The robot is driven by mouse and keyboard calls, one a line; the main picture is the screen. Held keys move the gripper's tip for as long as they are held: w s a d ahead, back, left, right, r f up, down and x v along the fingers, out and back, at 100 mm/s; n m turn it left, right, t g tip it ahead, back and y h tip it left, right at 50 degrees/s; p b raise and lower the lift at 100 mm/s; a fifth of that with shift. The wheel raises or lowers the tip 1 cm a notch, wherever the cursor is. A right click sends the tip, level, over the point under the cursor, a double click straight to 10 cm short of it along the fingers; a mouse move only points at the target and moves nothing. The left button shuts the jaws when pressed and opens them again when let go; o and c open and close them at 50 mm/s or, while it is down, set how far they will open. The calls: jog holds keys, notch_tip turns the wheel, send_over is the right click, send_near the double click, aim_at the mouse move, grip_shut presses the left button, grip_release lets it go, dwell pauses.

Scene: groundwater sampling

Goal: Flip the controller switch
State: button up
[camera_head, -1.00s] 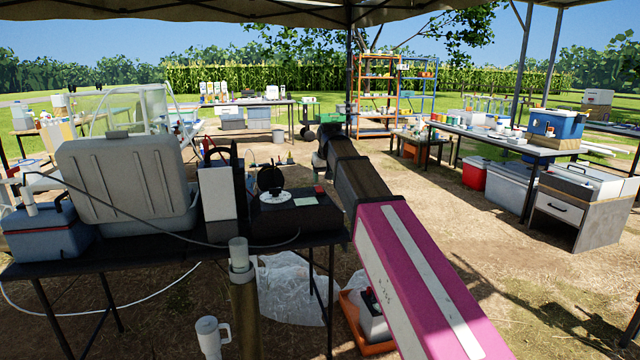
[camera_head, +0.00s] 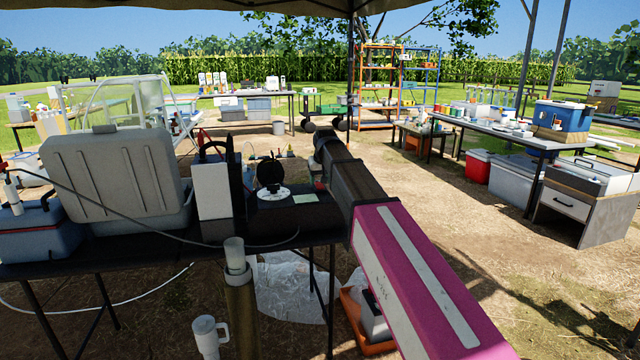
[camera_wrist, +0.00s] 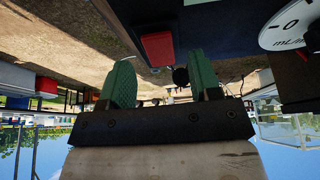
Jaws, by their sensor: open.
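The controller is a dark box (camera_head: 275,226) on the black table, with a white round dial (camera_head: 273,194) on top. In the wrist view, which looks upside down, a red block-shaped switch (camera_wrist: 157,48) sits at the edge of the dark box. The dial, marked mL, shows at the upper right (camera_wrist: 290,25). My gripper (camera_wrist: 161,78) has two green fingers, open and empty. The red switch lies beyond the gap between the fingertips, apart from them as far as I can tell. In the head view my arm hides the fingers.
A grey case (camera_head: 115,180) and a blue cooler (camera_head: 40,232) stand left on the same table. A white upright box (camera_head: 211,192) is beside the controller. Open ground lies to the right.

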jog(key=shift+x, duration=1.1)
jog(key=c, duration=0.9)
jog(key=shift+w+a+r+g+h, duration=0.15)
jog(key=shift+w+g+h, duration=0.25)
jog(key=shift+g, duration=1.7)
jog(key=o, duration=0.9)
